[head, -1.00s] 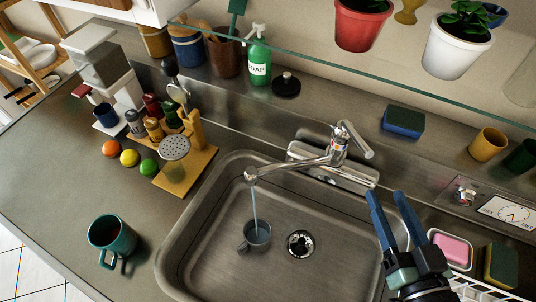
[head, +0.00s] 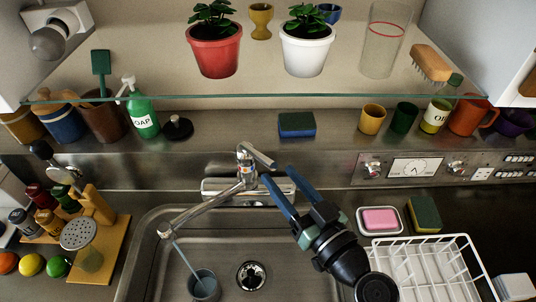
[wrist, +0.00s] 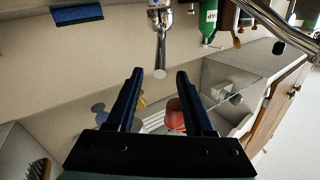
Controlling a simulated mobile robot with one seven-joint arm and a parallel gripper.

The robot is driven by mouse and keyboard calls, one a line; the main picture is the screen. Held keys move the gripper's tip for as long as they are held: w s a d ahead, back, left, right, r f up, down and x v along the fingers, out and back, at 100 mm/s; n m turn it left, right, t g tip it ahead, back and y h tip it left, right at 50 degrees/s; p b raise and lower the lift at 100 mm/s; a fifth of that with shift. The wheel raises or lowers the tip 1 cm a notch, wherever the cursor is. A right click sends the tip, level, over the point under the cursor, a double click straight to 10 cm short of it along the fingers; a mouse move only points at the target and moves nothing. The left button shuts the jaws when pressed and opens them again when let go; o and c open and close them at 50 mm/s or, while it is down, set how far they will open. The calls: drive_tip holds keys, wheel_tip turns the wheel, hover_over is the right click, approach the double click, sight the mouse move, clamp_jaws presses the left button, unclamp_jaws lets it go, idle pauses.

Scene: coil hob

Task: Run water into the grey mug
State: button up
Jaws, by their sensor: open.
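The grey mug (head: 204,286) stands upright in the sink (head: 300,280), left of the drain. The chrome tap's spout (head: 205,208) reaches out to the left, and a thin stream of water (head: 184,257) runs from its end into the mug. The tap's lever (head: 260,155) points to the right. My gripper (head: 278,174) is open and empty, its fingertips just in front of the lever. In the wrist view the lever's end (wrist: 160,70) appears between the open fingers (wrist: 160,76); I cannot tell whether they touch it. The water level is too small to read.
A glass shelf (head: 260,98) with potted plants hangs above the tap. A blue sponge (head: 297,124) lies on the ledge behind. A pink soap dish (head: 380,220) and a white dish rack (head: 420,262) are to the right.

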sight(269, 159)
drive_tip(key=p+x, duration=0.1)
drive_tip(key=x, duration=0.4)
drive_tip(key=shift+w+a, duration=0.15)
clamp_jaws()
idle(1.3)
